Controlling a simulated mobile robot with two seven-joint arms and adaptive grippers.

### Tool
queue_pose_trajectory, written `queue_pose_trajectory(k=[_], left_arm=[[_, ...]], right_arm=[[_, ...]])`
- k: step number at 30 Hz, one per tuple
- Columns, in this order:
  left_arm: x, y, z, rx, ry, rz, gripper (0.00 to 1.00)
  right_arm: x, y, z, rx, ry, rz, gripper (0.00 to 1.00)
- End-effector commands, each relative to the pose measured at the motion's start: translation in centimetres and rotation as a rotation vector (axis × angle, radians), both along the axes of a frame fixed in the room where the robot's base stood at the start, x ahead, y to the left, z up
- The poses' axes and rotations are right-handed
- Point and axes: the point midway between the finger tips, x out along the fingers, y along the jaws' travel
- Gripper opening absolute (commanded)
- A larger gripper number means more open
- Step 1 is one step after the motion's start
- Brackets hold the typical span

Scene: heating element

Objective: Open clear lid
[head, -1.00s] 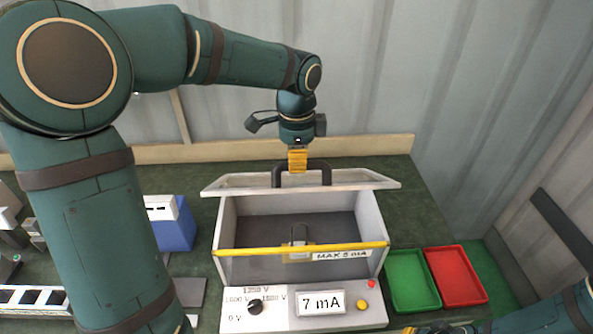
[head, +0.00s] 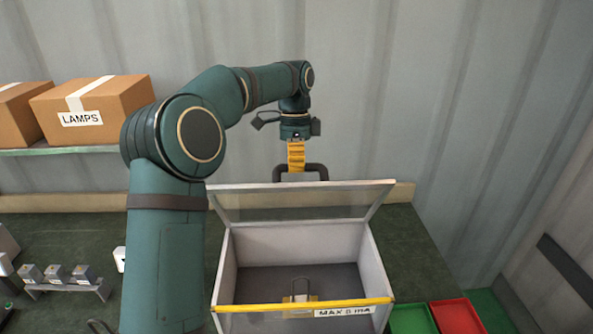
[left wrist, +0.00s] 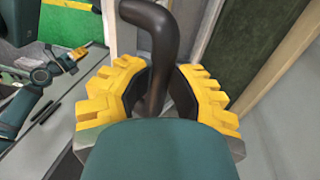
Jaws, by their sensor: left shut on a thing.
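My left gripper (head: 296,171), with yellow fingers, is shut on the handle. The left wrist view shows the handle (left wrist: 152,40) between the two fingers (left wrist: 160,88). The box's inside is exposed, with a small metal and yellow piece (head: 300,297) on its floor. My right gripper (left wrist: 73,56) shows small in the left wrist view; its jaws are unclear.
A yellow bar (head: 270,306) with a "MAX 5 mA" label runs along the box front. A green tray (head: 411,320) and a red tray (head: 457,317) sit to the right. A "LAMPS" carton (head: 95,108) stands on a shelf at left. The wall is close behind the lid.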

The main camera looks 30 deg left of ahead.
Motion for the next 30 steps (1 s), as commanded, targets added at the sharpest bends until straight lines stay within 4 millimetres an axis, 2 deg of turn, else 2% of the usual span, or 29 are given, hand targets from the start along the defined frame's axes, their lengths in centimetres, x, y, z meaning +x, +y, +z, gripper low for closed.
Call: queue_pose_trajectory(k=[1,14,15,17,30], left_arm=[[0.1,0.4,-0.8,0.006,0.01,0.005,0.0],[0.2,0.4,-0.8,0.005,0.014,0.003,0.0],[0.2,0.4,-0.8,0.005,0.014,0.002,0.33],[0.2,0.4,-0.8,0.005,0.014,0.002,0.52],[0.5,0.3,0.5,0.001,0.005,-0.001,0.52]], right_arm=[[0.0,0.0,-0.1,0.0,0.0,0.0,0.0],[0.0,0.0,-0.1,0.0,0.0,0.0,0.0],[0.0,0.0,-0.1,0.0,0.0,0.0,0.0],[0.0,0.0,-0.1,0.0,0.0,0.0,0.0],[0.0,0.0,0.0,0.0,0.0,0.0,0.0]])
